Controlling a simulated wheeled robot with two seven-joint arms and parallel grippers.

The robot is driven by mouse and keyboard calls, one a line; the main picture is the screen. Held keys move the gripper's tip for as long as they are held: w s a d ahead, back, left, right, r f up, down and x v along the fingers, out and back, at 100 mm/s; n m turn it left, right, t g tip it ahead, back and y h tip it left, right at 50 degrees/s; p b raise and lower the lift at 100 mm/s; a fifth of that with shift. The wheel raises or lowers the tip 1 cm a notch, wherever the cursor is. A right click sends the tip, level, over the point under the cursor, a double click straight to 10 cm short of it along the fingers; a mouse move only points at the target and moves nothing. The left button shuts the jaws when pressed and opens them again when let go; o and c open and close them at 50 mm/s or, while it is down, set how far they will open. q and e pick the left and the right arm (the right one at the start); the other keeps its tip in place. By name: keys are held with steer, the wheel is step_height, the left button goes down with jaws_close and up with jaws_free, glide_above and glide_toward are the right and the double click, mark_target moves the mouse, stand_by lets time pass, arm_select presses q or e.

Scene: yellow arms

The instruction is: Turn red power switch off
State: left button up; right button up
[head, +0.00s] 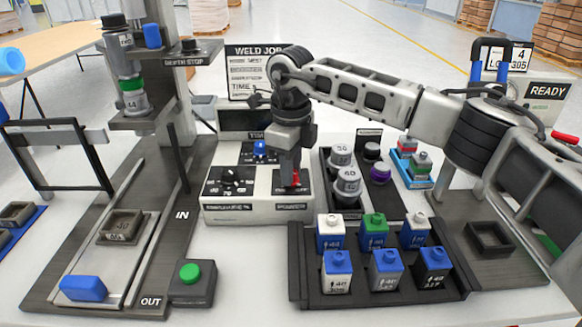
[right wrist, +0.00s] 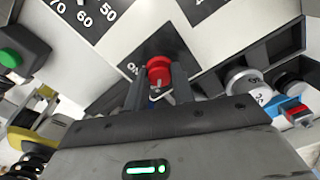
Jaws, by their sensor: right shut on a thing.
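The red power switch (head: 295,178) sits on the right black plate of the white control box (head: 222,212), above the word POWER. My right gripper (head: 290,180) points down at it from above, its fingers at the switch. In the right wrist view, the red switch (right wrist: 159,72) shows between the two fingertips of my right gripper (right wrist: 157,82), with "ON" printed to its left. The gripper is shut on the switch. The switch's exact angle is partly hidden by the fingers. My left gripper is not in view.
Beside the switch are a black dial (head: 231,178) and a blue knob (head: 260,150). A black tray (head: 385,293) of several labelled blocks stands in front right. A green button (head: 190,272) is at front left. Grey cylinders (head: 346,182) stand close right of the box.

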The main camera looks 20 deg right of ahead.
steer(key=shift+r, duration=0.15)
steer(key=o, duration=1)
step_height(320, 180, up, 16)
steer(key=shift+b, duration=0.3)
